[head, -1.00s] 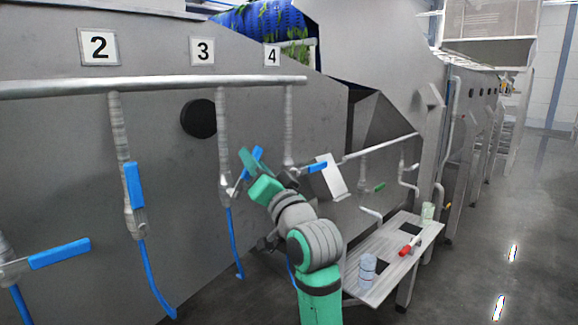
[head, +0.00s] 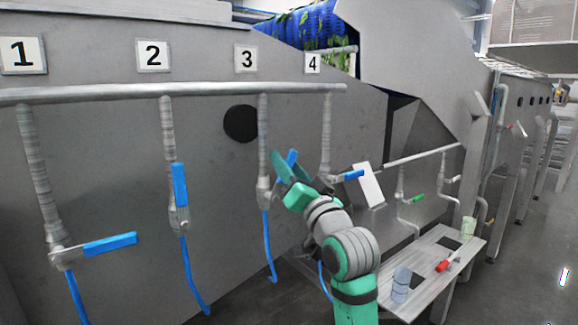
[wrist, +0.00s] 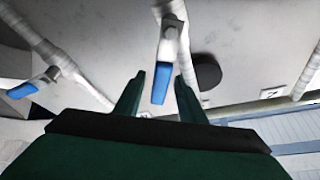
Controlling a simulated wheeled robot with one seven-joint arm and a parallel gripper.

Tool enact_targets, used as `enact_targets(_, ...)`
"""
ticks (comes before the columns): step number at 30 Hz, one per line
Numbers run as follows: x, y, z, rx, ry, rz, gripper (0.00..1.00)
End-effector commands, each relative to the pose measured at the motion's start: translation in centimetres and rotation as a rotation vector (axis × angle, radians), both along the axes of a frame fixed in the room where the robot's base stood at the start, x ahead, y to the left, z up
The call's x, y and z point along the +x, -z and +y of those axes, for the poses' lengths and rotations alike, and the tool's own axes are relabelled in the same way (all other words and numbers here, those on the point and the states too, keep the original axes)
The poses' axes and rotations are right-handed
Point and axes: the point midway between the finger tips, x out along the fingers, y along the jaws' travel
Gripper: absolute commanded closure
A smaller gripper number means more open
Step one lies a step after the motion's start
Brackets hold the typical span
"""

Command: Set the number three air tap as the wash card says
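Air tap three (head: 264,190) hangs on the pipe below the number 3 sign (head: 246,59). Its blue handle (head: 291,158) tilts up and right, partly hidden by my gripper (head: 286,168). In the wrist view my gripper (wrist: 159,79) is open, its green fingers spread to either side of a blue handle (wrist: 160,84). I cannot tell whether they touch it. A white panel (head: 369,185), possibly the wash card, stands right of tap four; no writing on it is legible.
Tap one's handle (head: 110,244) points right; tap two's handle (head: 180,184) lies along its pipe. Tap four's handle (head: 354,174) points right, close to my arm. A bench (head: 428,258) at right holds a cup (head: 401,284) and a red item (head: 442,266).

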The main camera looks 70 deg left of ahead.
Motion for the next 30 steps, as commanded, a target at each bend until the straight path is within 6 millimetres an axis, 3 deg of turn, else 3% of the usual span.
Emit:
enact_targets(11, 0.3, 0.2, -0.8, 0.002, 0.004, 0.001, 0.64)
enact_targets(24, 1.0, 2.7, -7.9, 0.001, 0.006, 0.001, 0.64)
enact_targets(30, 1.2, 3.4, -9.9, 0.002, 0.004, 0.001, 0.64)
